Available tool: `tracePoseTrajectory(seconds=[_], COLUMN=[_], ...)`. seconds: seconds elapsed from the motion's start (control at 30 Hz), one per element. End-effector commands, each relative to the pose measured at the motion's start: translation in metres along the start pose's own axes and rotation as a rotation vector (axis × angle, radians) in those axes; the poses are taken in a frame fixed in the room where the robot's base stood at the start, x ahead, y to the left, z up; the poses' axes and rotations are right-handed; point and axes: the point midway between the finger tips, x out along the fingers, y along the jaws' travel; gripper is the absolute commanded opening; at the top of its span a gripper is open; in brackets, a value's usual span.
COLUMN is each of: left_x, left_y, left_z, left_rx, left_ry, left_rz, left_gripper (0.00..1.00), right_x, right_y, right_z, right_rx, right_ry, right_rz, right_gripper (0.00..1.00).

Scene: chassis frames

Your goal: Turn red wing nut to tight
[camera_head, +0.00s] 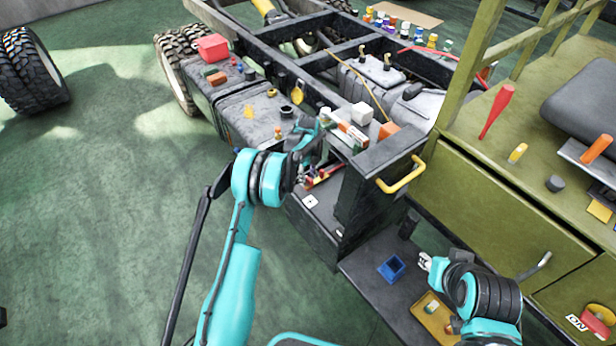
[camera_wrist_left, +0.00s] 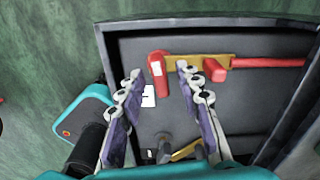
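In the left wrist view, a red upright piece (camera_wrist_left: 157,72) with a white mark sits at the left end of a brass-coloured bar (camera_wrist_left: 225,60). A second red block (camera_wrist_left: 213,71) and a long red handle (camera_wrist_left: 268,63) lie along the bar to the right. I cannot tell for sure which red piece is the wing nut. My left gripper (camera_wrist_left: 160,74) is open and empty, its fingertips apart on either side of the first red piece. In the head view the red parts (camera_head: 322,178) show beside my left gripper (camera_head: 304,176). My right gripper (camera_head: 425,263) is over the lower step; its opening is unclear.
A dark box-like recess (camera_wrist_left: 125,45) surrounds the red parts. A yellow handle (camera_head: 402,177) juts out nearby.

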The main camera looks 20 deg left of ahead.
Motion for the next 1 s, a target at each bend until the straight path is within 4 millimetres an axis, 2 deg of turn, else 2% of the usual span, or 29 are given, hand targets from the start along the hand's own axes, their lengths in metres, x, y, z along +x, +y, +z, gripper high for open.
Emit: tracePoseTrajectory(seconds=[0.17, 0.6, 0.8, 1.0], left_x=[-0.014, -0.102, -0.119, -0.120], left_y=[0.000, 0.000, 0.000, 0.000], left_z=[0.000, 0.000, 0.000, 0.000], left_rx=[0.000, 0.000, 0.000, 0.000], left_ry=[0.000, 0.000, 0.000, 0.000], left_rz=[0.000, 0.000, 0.000, 0.000], left_gripper=[0.34, 0.34, 0.34, 0.34], right_x=[0.000, 0.000, 0.000, 0.000], right_y=[0.000, 0.000, 0.000, 0.000], right_z=[0.000, 0.000, 0.000, 0.000], right_rx=[0.000, 0.000, 0.000, 0.000], right_ry=[0.000, 0.000, 0.000, 0.000], right_rz=[0.000, 0.000, 0.000, 0.000], right_gripper=[0.32, 0.32, 0.32, 0.32])
